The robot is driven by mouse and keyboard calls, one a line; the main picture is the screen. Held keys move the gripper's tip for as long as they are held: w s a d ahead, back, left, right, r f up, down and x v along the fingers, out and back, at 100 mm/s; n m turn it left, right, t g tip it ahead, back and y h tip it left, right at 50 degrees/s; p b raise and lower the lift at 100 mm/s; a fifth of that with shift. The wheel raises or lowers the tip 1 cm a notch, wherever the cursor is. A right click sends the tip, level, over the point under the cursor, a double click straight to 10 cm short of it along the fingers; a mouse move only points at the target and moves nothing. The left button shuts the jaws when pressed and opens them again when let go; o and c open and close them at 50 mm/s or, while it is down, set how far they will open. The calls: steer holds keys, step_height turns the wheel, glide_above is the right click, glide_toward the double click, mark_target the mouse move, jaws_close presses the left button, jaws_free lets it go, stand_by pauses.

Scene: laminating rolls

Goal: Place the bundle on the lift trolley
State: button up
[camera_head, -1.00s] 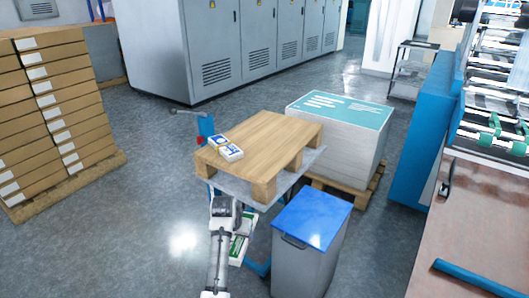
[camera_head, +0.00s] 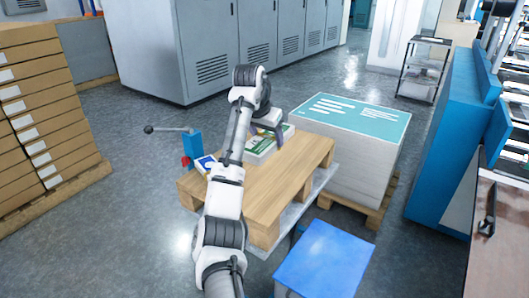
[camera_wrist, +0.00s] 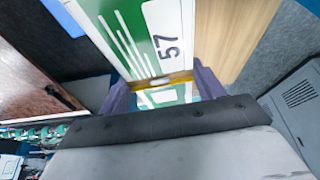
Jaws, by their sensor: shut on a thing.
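The bundle (camera_head: 262,146) is green and white and is at the far side of the wooden top of the lift trolley (camera_head: 290,178). My gripper (camera_head: 267,128) is above it with its jaws shut on it. In the wrist view, the bundle (camera_wrist: 128,35) shows a green face marked "57" and a yellowish band, with the jaws (camera_wrist: 163,88) on either side. I cannot tell whether it touches the wood or hangs just above it. The trolley has a blue post and a handle at its left. A blue and white pack (camera_head: 203,164) lies on its left part, partly hidden by my arm.
A stack with a teal top sheet (camera_head: 352,117) stands on a pallet close behind the trolley at right. A blue-lidded bin (camera_head: 325,262) stands in front. Stacked cartons (camera_head: 40,110) are at left, grey cabinets behind. The trolley's right half is bare wood.

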steer(key=shift+w+d+r, duration=0.15)
steer(key=shift+w+r, duration=0.1)
steer(key=shift+w, duration=0.05)
steer(key=shift+f, duration=0.3)
step_height(320, 180, down, 19)
steer(key=shift+p, duration=1.15)
steer(key=o, duration=1.2)
steer(key=shift+f, duration=0.1)
steer(key=b+v, duration=0.1)
steer(key=v, duration=1.1)
